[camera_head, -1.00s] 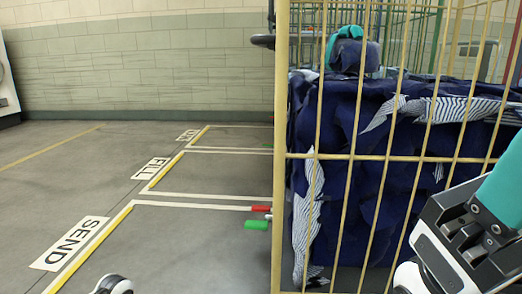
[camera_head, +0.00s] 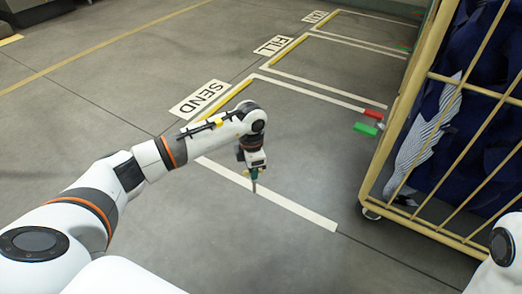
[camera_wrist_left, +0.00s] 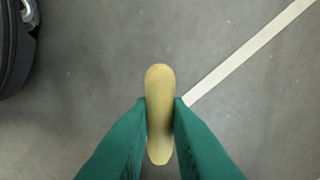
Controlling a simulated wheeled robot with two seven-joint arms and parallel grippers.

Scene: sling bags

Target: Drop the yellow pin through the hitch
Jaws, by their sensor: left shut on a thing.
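The yellow pin (camera_wrist_left: 159,115) is held between the two teal fingers of my left gripper (camera_wrist_left: 160,118) in the left wrist view. It extends past the fingertips, over bare grey floor. In the head view my left gripper (camera_head: 254,182) points down over the floor, near a white line, left of the cage cart. The pin is too small to make out clearly there. I cannot pick out the hitch in either view. My right gripper is out of view; only a white part of my right arm shows at the right edge of the head view.
A yellow cage cart (camera_head: 409,97) full of dark blue cloth stands at the right on wheels. A red block (camera_head: 374,113) and a green block (camera_head: 366,129) are beside its lower left side. Floor bays carry a SEND label (camera_head: 203,98) and others. Open floor surrounds my left gripper.

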